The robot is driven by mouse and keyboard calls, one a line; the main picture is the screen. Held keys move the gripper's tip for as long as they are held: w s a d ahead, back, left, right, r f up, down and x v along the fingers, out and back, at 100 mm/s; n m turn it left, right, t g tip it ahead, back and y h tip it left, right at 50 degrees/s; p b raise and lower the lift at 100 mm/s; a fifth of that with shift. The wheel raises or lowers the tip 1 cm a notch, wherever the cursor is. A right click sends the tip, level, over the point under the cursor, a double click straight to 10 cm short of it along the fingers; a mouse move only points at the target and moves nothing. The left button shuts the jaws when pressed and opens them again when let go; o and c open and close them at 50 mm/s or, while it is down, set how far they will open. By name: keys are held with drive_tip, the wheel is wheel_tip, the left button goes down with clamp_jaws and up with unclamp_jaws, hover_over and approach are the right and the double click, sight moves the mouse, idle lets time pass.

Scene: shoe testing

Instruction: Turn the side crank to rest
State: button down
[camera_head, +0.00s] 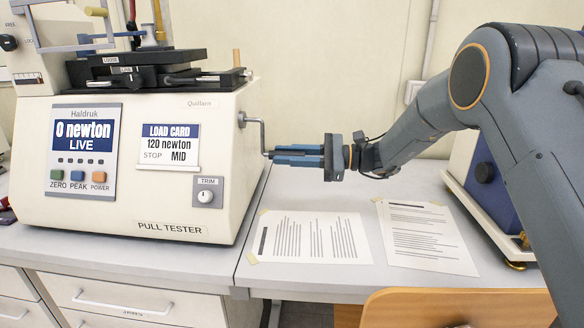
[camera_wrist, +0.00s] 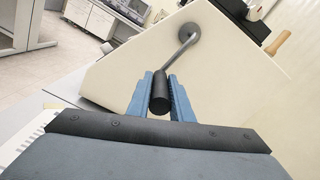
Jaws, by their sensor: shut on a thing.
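The side crank (camera_head: 262,135) is a bent grey metal arm on the right side wall of the cream pull tester (camera_head: 190,218). Its hub is high on the wall and the arm hangs down from it in the head view. My gripper (camera_head: 272,155) reaches in from the right, its blue fingers shut on the crank's handle. In the wrist view, the dark cylindrical handle (camera_wrist: 160,93) sits between my two blue fingers, and the crank arm rises from it to the round hub (camera_wrist: 207,22). The tester's display reads 0 newton, LIVE.
A load card (camera_head: 169,145) on the tester reads 120 newton, STOP MID. Two printed sheets (camera_head: 308,238) lie flat on the bench below my arm. A blue and cream machine (camera_head: 490,190) stands behind my arm at right. A wooden chair back (camera_head: 460,307) is at the front.

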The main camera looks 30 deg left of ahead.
drive_tip(key=n+b, duration=0.1)
drive_tip(key=w+n+b, duration=0.1)
drive_tip(key=b, duration=0.1)
drive_tip(key=shift+w+a, duration=0.3)
drive_tip(key=c, duration=1.6)
unclamp_jaws()
drive_tip(key=shift+d, duration=0.1)
drive_tip(key=b+v, duration=0.2)
drive_tip(key=v, duration=0.5)
drive_tip(key=shift+w+d, duration=0.1)
drive_tip(key=shift+d, duration=0.15)
